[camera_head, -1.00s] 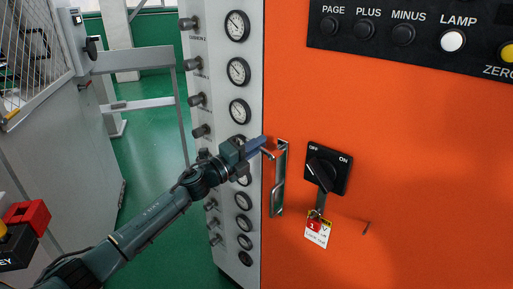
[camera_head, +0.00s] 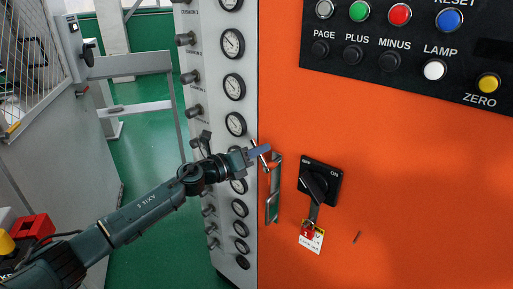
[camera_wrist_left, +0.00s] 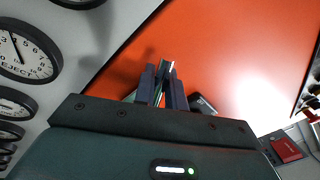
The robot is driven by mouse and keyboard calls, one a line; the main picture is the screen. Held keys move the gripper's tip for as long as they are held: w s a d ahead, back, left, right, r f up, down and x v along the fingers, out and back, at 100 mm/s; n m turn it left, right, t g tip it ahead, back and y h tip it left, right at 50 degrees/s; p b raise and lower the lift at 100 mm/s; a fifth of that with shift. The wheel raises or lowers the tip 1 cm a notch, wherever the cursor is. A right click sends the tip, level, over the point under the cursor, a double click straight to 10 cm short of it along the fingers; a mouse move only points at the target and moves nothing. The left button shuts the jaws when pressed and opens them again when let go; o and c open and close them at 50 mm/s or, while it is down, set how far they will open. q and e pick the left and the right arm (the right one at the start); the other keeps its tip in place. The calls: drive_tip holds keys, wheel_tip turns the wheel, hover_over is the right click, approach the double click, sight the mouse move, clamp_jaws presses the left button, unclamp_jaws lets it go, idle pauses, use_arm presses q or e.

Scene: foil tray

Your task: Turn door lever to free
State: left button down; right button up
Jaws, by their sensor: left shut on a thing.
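The metal door lever (camera_head: 267,178) sits in an upright plate (camera_head: 274,209) near the left edge of the orange cabinet door. The lever's upper end stands out from the plate, tilted to the left. My left gripper (camera_head: 262,152) reaches in from the left and is shut on the lever near its upper end. In the left wrist view, the dark fingers (camera_wrist_left: 162,88) close around a narrow shiny strip of the lever, and much of the lever is hidden behind them. My right gripper is not in view.
A black OFF/ON rotary switch (camera_head: 319,181) with a red lock and tag (camera_head: 311,236) hangs right of the lever. A button panel (camera_head: 400,50) is above. Round gauges (camera_head: 233,87) and knobs line the grey panel left. Green floor (camera_head: 150,150) is open farther left.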

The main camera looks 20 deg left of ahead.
use_arm(q)
drive_tip(key=shift+d, duration=0.1)
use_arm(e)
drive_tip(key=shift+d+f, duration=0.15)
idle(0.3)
use_arm(q)
drive_tip(key=c, duration=1.5)
unclamp_jaws()
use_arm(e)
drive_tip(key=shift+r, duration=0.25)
